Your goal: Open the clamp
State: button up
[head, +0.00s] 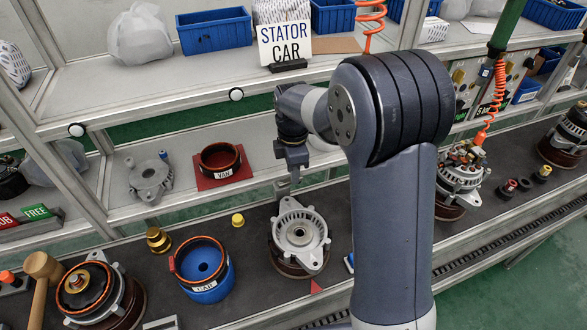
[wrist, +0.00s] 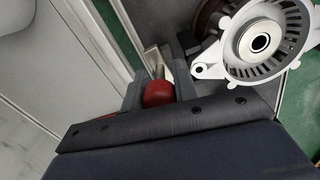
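In the wrist view a red knob (wrist: 159,93) sits at the end of a pale metal rod, apparently the clamp's handle. My gripper (wrist: 158,85) has one finger on each side of it, and I see no gap between the knob and either finger. In the head view my gripper (head: 292,178) points down just behind the grey alternator housing (head: 300,234), and the knob cannot be made out there. The housing also shows in the wrist view (wrist: 231,47), to the right of the fingers. The rest of the clamp is mostly hidden.
A blue CAR fixture (head: 207,290), a brass part (head: 158,240) and a mallet (head: 40,268) stand left on the dark bench. The VAN ring (head: 220,160) and a grey housing (head: 150,180) are on the shelf behind. Another alternator (head: 460,178) stands right of my arm.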

jog(key=o, duration=0.5)
jog(key=shift+c, duration=0.2)
notch_tip(320, 180, up, 11)
jog(key=shift+f, duration=0.1)
jog(key=shift+f, duration=0.15)
notch_tip(320, 180, down, 11)
jog(key=shift+r, duration=0.15)
jog(key=shift+s+m, duration=0.25)
jog(key=shift+m, duration=0.65)
jog(key=shift+r, duration=0.1)
